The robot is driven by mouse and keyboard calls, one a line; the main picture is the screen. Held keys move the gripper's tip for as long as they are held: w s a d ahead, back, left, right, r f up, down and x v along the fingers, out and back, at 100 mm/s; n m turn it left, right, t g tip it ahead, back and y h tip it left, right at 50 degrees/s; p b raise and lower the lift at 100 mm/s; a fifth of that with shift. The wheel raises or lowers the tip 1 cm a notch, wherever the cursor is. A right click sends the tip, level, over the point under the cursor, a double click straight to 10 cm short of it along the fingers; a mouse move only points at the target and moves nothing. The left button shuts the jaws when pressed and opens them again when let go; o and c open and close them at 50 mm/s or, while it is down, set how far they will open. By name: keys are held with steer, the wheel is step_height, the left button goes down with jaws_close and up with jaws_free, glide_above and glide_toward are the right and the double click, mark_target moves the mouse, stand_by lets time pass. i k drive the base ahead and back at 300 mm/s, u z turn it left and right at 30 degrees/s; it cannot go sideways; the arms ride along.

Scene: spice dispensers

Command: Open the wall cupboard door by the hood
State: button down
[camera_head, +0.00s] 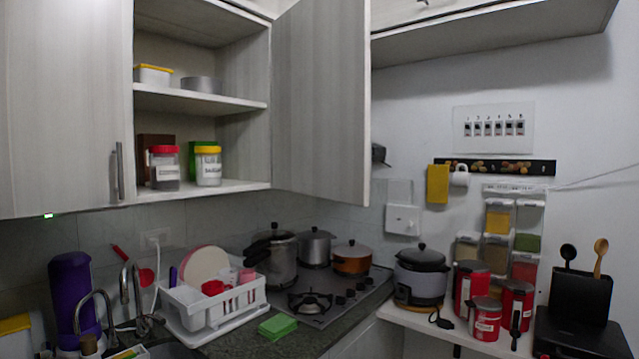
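The wall cupboard (258,165) is on the upper left. Its right-hand door (320,100) stands wide open, swung out to the right, and the shelves inside show. The left-hand door (60,110) is shut, with an upright metal handle (118,170) near its right edge. No hood shows clearly. A small dark piece (379,154) shows just past the open door's edge, and I cannot tell what it is. The open door hides part of the wall behind it. My gripper is not in view.
In the cupboard stand a red-lidded jar (165,167) and a yellow-lidded jar (208,166). Below are a white dish rack (212,303), a hob (325,300) with pots, and a rice cooker (421,275). Red canisters (471,285) and spice dispensers (512,235) are at right.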

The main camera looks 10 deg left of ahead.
mark_target(321, 146)
steer(key=u, duration=1.35)
steer(key=i, duration=0.6)
